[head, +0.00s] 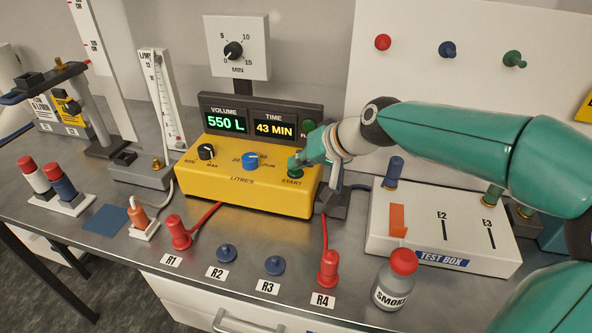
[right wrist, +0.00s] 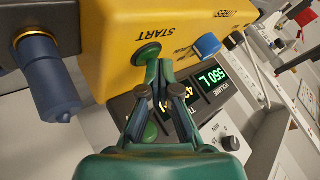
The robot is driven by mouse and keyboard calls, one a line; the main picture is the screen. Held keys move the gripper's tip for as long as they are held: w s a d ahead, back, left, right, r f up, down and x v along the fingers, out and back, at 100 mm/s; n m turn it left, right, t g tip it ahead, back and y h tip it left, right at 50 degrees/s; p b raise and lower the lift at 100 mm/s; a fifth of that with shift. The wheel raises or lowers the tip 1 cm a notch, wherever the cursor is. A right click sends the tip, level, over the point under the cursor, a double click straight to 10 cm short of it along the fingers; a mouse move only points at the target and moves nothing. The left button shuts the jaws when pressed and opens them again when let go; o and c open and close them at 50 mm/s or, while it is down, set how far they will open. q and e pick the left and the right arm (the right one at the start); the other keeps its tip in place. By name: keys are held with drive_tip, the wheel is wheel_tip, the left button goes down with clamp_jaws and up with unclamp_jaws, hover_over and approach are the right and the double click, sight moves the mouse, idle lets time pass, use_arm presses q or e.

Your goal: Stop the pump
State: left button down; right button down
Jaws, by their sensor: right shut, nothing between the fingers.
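The pump (head: 240,190) is a yellow box with a black knob (head: 206,152), a blue knob (head: 251,161) and a green START button (head: 294,173). Its display (head: 262,103) reads 550 L and 43 MIN. My right gripper (head: 298,163) is shut and empty, its tips at the START button. In the right wrist view the shut fingers (right wrist: 158,75) point at the green button (right wrist: 146,54); I cannot tell whether they touch it. A green lamp beside the display is partly hidden by the gripper. My left gripper is not in view.
A dial timer (head: 236,48) stands behind the pump. A white test box (head: 440,225) and a red-capped SMOKE bottle (head: 395,285) are to the right. Red plugs sit at R1 (head: 178,233) and R4 (head: 328,268). A flowmeter (head: 162,100) stands at left.

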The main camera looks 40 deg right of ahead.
sight(298, 172)
idle(0.3)
drive_tip(key=shift+r+p, duration=0.65)
drive_tip(key=shift+r, duration=0.2)
drive_tip(key=shift+r+p, duration=2.05)
drive_tip(key=shift+r, duration=0.45)
